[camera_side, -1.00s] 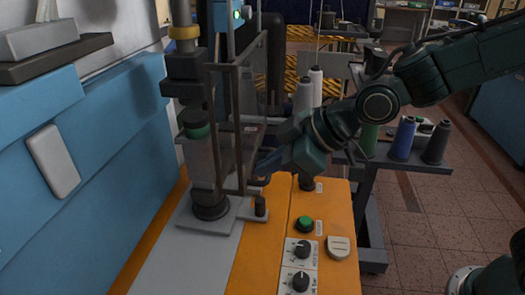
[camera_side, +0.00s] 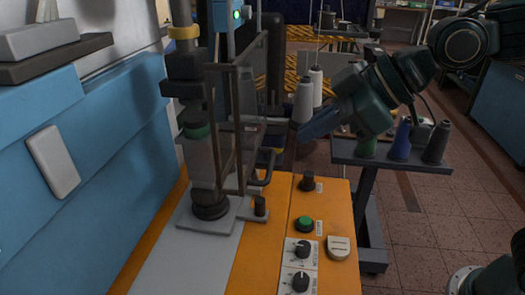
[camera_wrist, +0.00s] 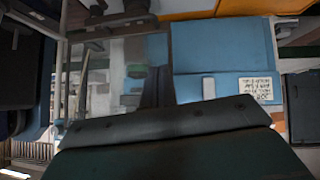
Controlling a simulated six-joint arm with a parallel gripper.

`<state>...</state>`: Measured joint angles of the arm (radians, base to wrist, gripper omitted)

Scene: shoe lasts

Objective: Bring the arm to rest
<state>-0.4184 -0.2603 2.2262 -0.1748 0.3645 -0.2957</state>
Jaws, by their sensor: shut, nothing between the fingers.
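My gripper (camera_side: 318,124) is in the air in the side view, right of the machine's guard frame and above the far end of the orange panel. Its blue-grey fingers are together, point down to the left and hold nothing. It is apart from the machine (camera_side: 205,150) and from the guard handle (camera_side: 265,172).
The orange panel (camera_side: 325,200) carries a green button (camera_side: 305,224), black knobs and a pale switch. A thread cart (camera_side: 400,160) with several cones stands below and right of my gripper. A blue cabinet (camera_side: 80,150) stands at left. Tiled floor is open at right.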

